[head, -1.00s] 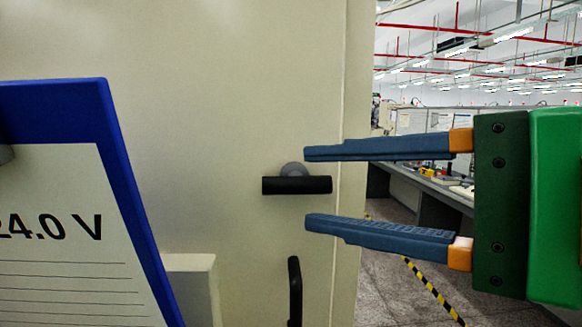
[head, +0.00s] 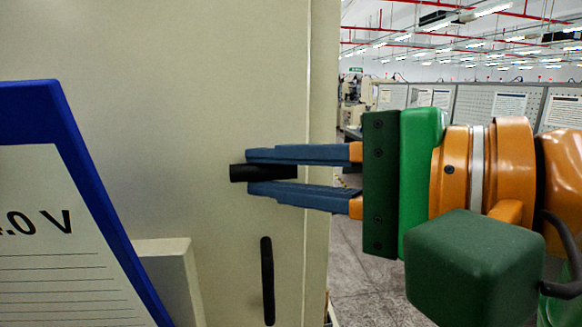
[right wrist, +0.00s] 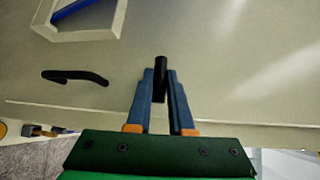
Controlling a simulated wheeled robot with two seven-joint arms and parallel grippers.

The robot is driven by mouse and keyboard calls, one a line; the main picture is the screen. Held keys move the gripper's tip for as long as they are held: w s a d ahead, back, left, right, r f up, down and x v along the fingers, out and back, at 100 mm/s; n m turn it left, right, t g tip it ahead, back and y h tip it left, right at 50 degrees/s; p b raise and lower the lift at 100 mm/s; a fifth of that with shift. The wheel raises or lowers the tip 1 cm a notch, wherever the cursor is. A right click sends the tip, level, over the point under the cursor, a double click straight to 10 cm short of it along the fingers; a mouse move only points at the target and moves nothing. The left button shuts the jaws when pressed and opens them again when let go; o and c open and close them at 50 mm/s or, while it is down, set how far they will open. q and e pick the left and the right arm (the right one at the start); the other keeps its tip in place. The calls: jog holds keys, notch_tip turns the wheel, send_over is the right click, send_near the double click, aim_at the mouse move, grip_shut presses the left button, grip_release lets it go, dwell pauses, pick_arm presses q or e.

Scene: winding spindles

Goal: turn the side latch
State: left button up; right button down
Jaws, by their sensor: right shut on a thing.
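The side latch (head: 240,173) is a short black bar, lying horizontally on a cream cabinet panel (head: 170,100). My right gripper (head: 250,173) comes in from the right with its blue fingers above and below the bar, shut on it. The bar's left end sticks out past the fingertips. In the right wrist view the latch (right wrist: 160,66) stands between the two fingers. The latch's grey round mount is hidden behind the fingers in the head view. My left gripper is not in view.
A black pull handle (head: 267,280) is on the panel below the latch; it also shows in the right wrist view (right wrist: 75,77). A blue-framed sign (head: 95,190) and a cream box (head: 168,270) stand at the left. Open floor lies beyond the panel's right edge.

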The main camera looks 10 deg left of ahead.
jog(key=n+h+p, duration=0.1)
jog(key=n+h, duration=0.1)
jog(key=h, duration=0.1)
jog(key=n+h+p, duration=0.2)
jog(key=h, duration=0.1)
jog(key=r+n+h+p, duration=0.1)
jog(key=h, duration=0.2)
jog(key=shift+a+r+n+p, duration=0.1)
jog(key=shift+a+n+p, duration=0.25)
jog(key=shift+n, duration=0.05)
jog(key=n+t+h, duration=0.1)
jog(key=n+h, duration=0.1)
jog(key=h, duration=0.2)
jog(key=shift+s+a, duration=0.1)
jog(key=shift+a, duration=0.1)
jog(key=shift+h, duration=0.4)
jog(key=c, duration=0.8)
grip_release()
jog(key=shift+s, duration=0.1)
